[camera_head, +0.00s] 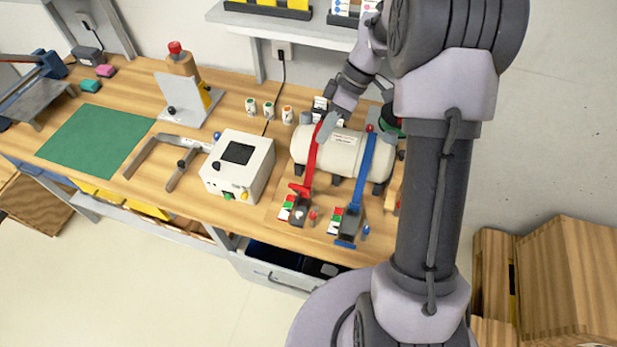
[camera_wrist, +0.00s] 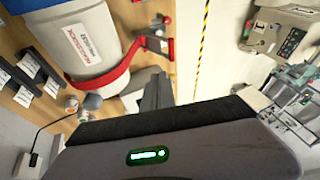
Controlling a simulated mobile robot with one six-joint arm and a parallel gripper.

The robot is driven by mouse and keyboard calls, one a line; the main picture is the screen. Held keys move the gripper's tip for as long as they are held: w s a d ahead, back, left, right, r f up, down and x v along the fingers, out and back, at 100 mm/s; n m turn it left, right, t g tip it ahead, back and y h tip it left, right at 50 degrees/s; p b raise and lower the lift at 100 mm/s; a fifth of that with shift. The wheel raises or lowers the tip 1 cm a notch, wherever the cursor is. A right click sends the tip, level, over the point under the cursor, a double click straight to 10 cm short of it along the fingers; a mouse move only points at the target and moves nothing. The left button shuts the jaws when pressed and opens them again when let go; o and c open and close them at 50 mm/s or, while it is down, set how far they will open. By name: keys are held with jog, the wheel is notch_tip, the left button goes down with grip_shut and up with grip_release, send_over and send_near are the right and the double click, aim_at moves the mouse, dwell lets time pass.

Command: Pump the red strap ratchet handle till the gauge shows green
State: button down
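The red strap (camera_head: 311,157) runs over a cream cylinder (camera_head: 345,150) lying on the bench. Its ratchet (camera_head: 299,208) is at the bench's front edge, with a red handle part (camera_head: 299,189) above it. A small red and green gauge (camera_head: 286,207) is beside the ratchet; its reading is too small to tell. My gripper (camera_head: 326,128) is at the strap's upper end, over the back of the cylinder and away from the ratchet. Whether it touches the strap is unclear. The wrist view shows the cylinder (camera_wrist: 85,42) and red strap (camera_wrist: 100,88); dark gripper parts fill the bottom. The finger opening is unclear.
A blue strap (camera_head: 367,160) with its own ratchet (camera_head: 348,222) and gauge (camera_head: 336,219) is close on the right. A white box (camera_head: 238,165) with a screen stands left. Small jars (camera_head: 268,110) stand behind. A shelf (camera_head: 300,28) hangs above the bench's back.

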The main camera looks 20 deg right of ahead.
jog(key=x, duration=0.4)
jog(key=s+b+x, duration=0.1)
jog(key=x, duration=0.3)
jog(key=s+x, duration=0.1)
jog(key=x, duration=0.3)
jog(key=shift+s+a+r+b, duration=0.1)
jog(key=shift+a+r+b, duration=0.1)
jog(key=shift+a+b, duration=0.1)
